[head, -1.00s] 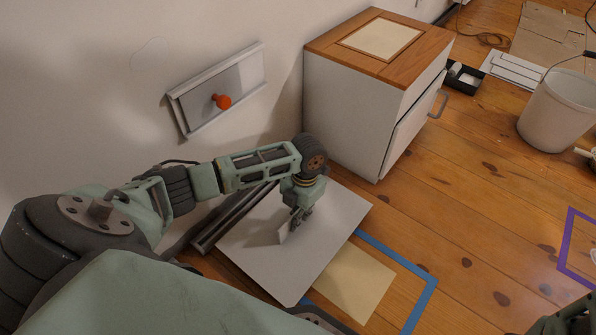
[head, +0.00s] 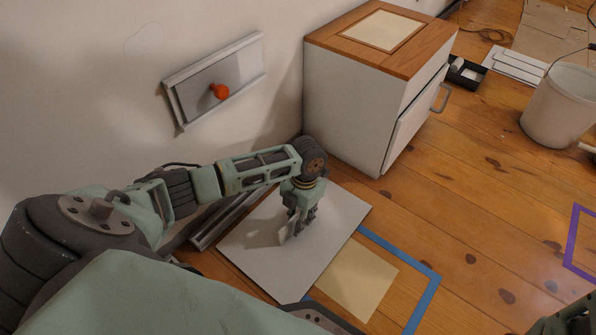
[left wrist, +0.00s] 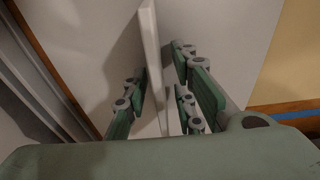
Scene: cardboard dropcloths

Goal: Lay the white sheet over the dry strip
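The white sheet (head: 325,215) lies flat on the floor beside the wall, with an upright white tab (head: 287,230) on it. A cream strip (head: 358,279) shows on the floor at the sheet's right edge, partly bordered by blue tape (head: 425,300). My left gripper (head: 299,232) is low over the sheet at the tab. In the left wrist view the tab (left wrist: 151,45) stands between the fingers of my left gripper (left wrist: 160,80), which look open, with gaps visible beside it. A piece of my right arm shows at the bottom right corner; its fingers are not clear.
A white cabinet (head: 350,108) with a wooden top stands behind the sheet. A wall panel with an orange knob (head: 219,91) is above my left arm. A white bucket (head: 556,108) and purple tape (head: 571,240) are at right. Floor between is clear.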

